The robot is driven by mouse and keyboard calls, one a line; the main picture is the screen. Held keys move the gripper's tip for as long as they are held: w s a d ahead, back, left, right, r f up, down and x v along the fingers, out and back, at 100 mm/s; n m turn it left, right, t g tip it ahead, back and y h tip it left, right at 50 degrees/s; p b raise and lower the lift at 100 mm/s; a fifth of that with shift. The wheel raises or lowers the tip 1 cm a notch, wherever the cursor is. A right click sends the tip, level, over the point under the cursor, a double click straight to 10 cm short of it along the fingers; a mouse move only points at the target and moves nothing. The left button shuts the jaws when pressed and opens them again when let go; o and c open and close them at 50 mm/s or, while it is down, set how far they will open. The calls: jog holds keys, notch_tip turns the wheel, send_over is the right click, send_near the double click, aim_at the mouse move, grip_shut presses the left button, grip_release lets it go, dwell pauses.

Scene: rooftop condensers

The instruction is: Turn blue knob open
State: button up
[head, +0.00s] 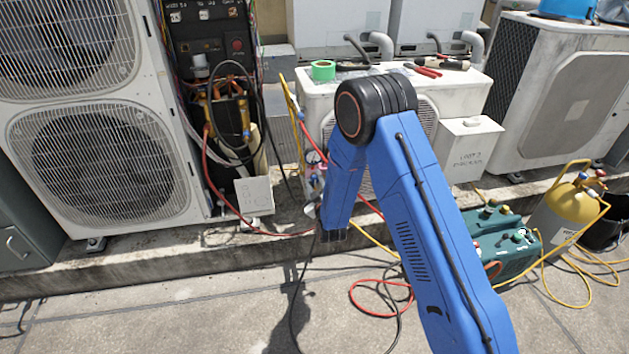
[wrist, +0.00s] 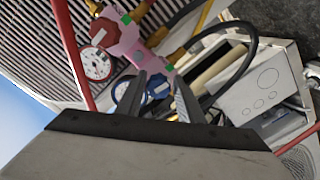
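The blue knob (wrist: 158,83) sits on a pink gauge manifold (wrist: 131,44) in the wrist view. My gripper (wrist: 160,80) is open, with one finger on each side of the knob in the picture. I cannot tell whether the fingertips touch it. A blue-rimmed gauge is partly hidden behind the left finger. In the head view the manifold (head: 315,176) hangs before the white condenser, partly hidden by my arm. The blue knob cannot be made out there.
Red and yellow hoses run near the manifold. An open electrical unit (head: 225,110) with loose wires stands to its left. A green pump (head: 495,240) and yellow cylinder (head: 570,215) stand at the right. A red hose (head: 380,297) lies coiled on the floor.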

jog(key=shift+o, duration=0.5)
jog(key=shift+r, duration=0.1)
jog(key=v, duration=1.7)
jog(key=shift+s, duration=0.2)
jog(key=shift+r, duration=0.1)
jog(key=w+d+r+m+g+h, duration=0.1)
jog(key=w+d+r+m+g, duration=0.2)
jog(key=d+r, duration=0.4)
jog(key=s+d+r+m+g+h, duration=0.1)
jog(key=s+d+r+m+g, duration=0.3)
jog(key=d+r, duration=0.55)
jog(key=s+d+r+m+g+h, duration=0.1)
jog(key=s+d, duration=0.4)
jog(key=s, duration=0.6)
jog(key=s+d+r+m+g+h, duration=0.1)
jog(key=s+d+r, duration=0.3)
jog(key=s, duration=0.8)
jog(key=s+d+r+m+g+h, duration=0.1)
jog(key=s+d+r, duration=0.4)
jog(key=s, duration=0.6)
jog(key=m+g, duration=0.1)
jog(key=g, duration=0.1)
jog(key=shift+s+d+r+g, duration=0.3)
jog(key=shift+s+d+r, duration=0.05)
